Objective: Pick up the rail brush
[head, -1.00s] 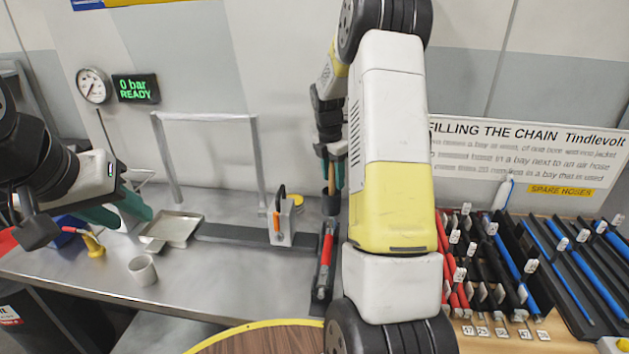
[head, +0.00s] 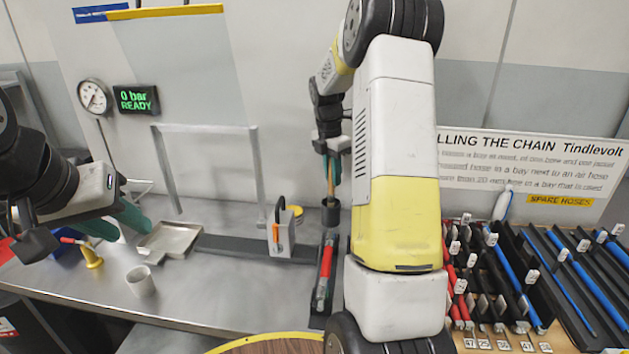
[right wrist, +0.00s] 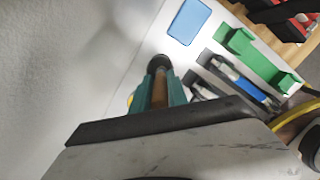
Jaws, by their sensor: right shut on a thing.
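The rail brush has a wooden handle (head: 331,188) and a dark round head (head: 331,212). It is upright, head down, behind the bench's red-and-black fixture. My right gripper (head: 333,166) is shut on the handle, from above. In the right wrist view the handle (right wrist: 160,92) lies between the teal fingers (right wrist: 160,100), with the dark head (right wrist: 158,64) beyond their tips. I cannot tell whether the head touches the bench. My left gripper (head: 115,222) is at the left over the bench, its teal fingers apart, with nothing seen between them.
A grey tray (head: 152,250), a white cup (head: 140,281) and a yellow-based tool (head: 91,258) stand at the left. A block with an orange part (head: 281,238) and the red-and-black fixture (head: 325,272) are near the brush. The hose rack (head: 500,285) is at right.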

